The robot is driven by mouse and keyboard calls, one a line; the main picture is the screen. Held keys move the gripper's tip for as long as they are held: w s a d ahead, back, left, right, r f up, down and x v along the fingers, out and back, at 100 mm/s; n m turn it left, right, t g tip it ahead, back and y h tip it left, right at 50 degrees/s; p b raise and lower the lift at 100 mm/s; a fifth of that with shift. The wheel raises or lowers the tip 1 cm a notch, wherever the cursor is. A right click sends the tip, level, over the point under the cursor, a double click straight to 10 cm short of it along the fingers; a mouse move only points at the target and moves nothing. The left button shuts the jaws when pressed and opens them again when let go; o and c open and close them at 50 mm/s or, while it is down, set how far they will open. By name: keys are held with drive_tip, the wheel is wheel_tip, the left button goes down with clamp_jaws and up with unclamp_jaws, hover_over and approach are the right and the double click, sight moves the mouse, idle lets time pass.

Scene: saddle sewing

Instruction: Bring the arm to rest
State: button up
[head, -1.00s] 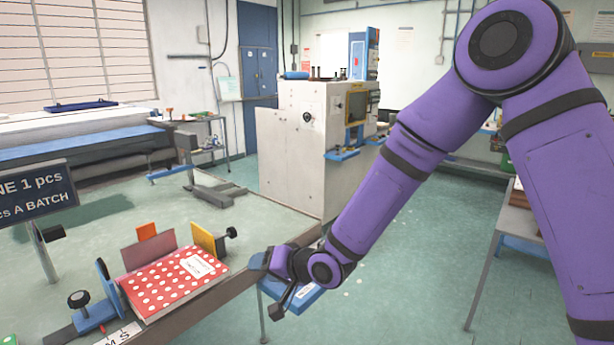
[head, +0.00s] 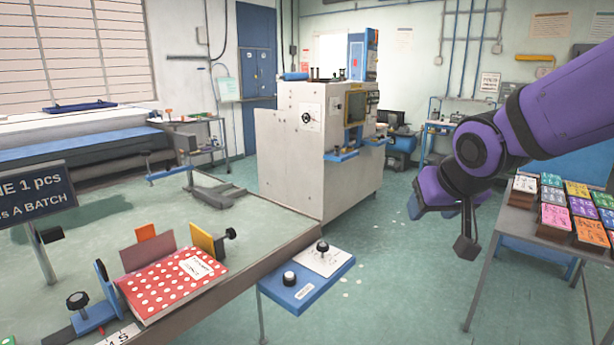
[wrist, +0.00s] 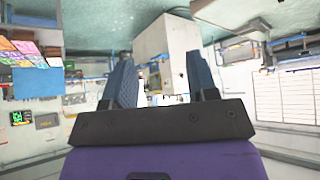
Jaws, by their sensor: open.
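My purple arm (head: 580,100) reaches in from the right in the head view, folded up. My gripper (head: 414,205) hangs over open floor, between the cream machine and the right-hand table. In the wrist view, my gripper (wrist: 162,78) has its two blue-grey fingers spread apart, with nothing held between them. The wrist view looks upside down across the room.
A red dotted booklet (head: 172,282) lies in a fixture on the left table (head: 90,235). A blue button panel (head: 306,275) juts from that table's edge. The cream machine (head: 300,165) stands behind. Colourful stacks (head: 555,215) cover the right table (head: 512,225).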

drive_tip(key=s+d+r+g, duration=0.1)
drive_tip(key=s+d, duration=0.3)
drive_tip(key=s, duration=0.5)
drive_tip(key=s+d+r+g, duration=0.1)
drive_tip(key=s+d+r, duration=0.2)
drive_tip(key=s, duration=0.6)
drive_tip(key=shift+s+d+m+h, duration=0.3)
drive_tip(key=shift+d+m, duration=0.1)
drive_tip(key=shift+d, duration=0.6)
drive_tip(key=shift+w, duration=0.1)
